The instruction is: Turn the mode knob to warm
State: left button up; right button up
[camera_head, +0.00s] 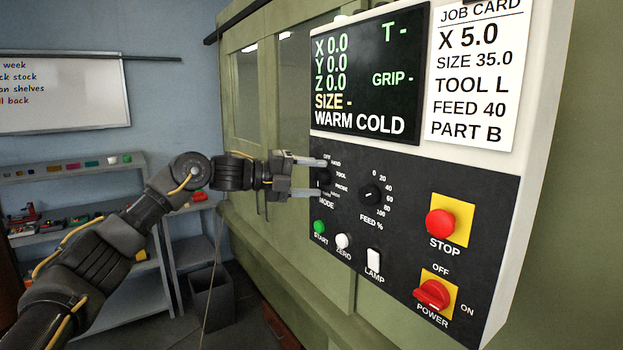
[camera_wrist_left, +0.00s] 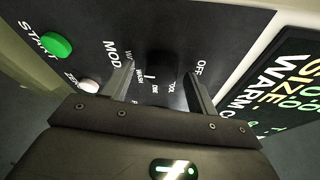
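The mode knob (camera_head: 323,178) is a small dark dial on the black control panel, above the MODE label and left of the FEED % knob. My left gripper (camera_head: 321,178) is at the panel, with one finger above the knob and one below it. In the left wrist view the dark knob (camera_wrist_left: 161,64) shows between the two fingers (camera_wrist_left: 160,78), with a gap on each side. The fingers are open; whether they touch the panel I cannot tell. The knob's pointer is too dark to read. My right gripper is not in view.
The FEED % knob (camera_head: 370,195) is close on the right. Below are the green START button (camera_head: 319,227), white ZERO button (camera_head: 343,241) and LAMP switch (camera_head: 374,260). The red STOP button (camera_head: 440,223) and POWER switch (camera_head: 432,293) are further right. The screen (camera_head: 368,75) shows WARM COLD.

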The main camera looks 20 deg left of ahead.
pick_arm(q)
jog(key=shift+a, duration=0.1)
jog(key=shift+s+a, duration=0.2)
jog(key=shift+a, duration=0.05)
jog(key=b+v, duration=0.4)
jog(key=v, duration=0.6)
